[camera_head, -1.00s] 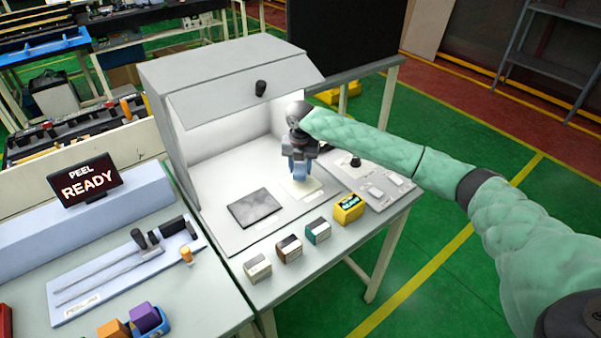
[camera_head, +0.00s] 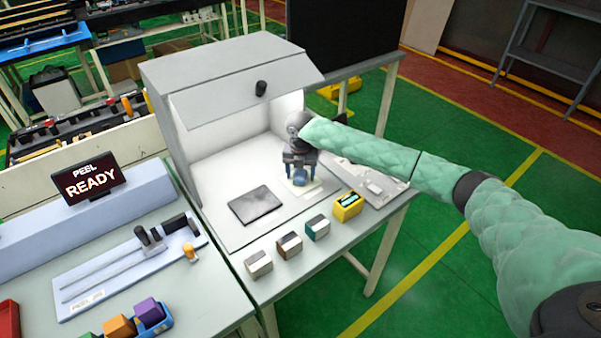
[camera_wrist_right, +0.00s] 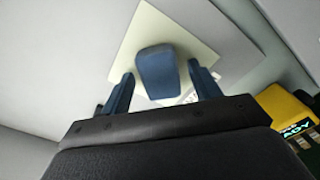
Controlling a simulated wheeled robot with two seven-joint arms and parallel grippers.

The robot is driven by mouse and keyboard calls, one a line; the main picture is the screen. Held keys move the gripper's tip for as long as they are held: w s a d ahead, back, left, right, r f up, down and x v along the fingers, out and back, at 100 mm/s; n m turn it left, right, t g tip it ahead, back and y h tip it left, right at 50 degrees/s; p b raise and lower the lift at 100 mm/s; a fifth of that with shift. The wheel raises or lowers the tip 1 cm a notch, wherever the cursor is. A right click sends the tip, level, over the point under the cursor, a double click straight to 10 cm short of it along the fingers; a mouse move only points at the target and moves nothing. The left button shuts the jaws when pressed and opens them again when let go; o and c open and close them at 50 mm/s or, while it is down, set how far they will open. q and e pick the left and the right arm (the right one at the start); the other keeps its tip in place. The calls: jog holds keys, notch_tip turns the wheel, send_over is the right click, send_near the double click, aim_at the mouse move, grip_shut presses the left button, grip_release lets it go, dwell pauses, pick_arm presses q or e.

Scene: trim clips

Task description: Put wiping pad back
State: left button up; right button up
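The wiping pad (camera_head: 299,180) is a small blue block. It rests on a pale yellow square (camera_head: 316,187) inside the grey booth. In the right wrist view the pad (camera_wrist_right: 156,72) stands on the square (camera_wrist_right: 148,25) between my fingers. My right gripper (camera_head: 300,173) is open just above and around the pad, with a gap on each side in the right wrist view (camera_wrist_right: 160,72). The pad's lower edge is partly hard to make out in the head view. My left gripper is not in view.
A dark grey plate (camera_head: 256,204) lies left of the pad. A yellow device (camera_head: 347,206) and several small blocks (camera_head: 289,245) line the front edge. A control panel (camera_head: 372,183) is at right. The booth's hood (camera_head: 245,85) hangs above and behind my gripper.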

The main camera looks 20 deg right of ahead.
aim_at(300, 174)
jog(key=shift+r+b, duration=0.35)
jog(key=shift+r, duration=0.15)
notch_tip(300, 174, up, 5)
jog(key=shift+f+b, duration=0.2)
jog(key=shift+b, duration=0.75)
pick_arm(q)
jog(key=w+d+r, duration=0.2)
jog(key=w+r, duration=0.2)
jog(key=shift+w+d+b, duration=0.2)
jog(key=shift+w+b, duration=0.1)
pick_arm(e)
jog(key=shift+r, duration=1.1)
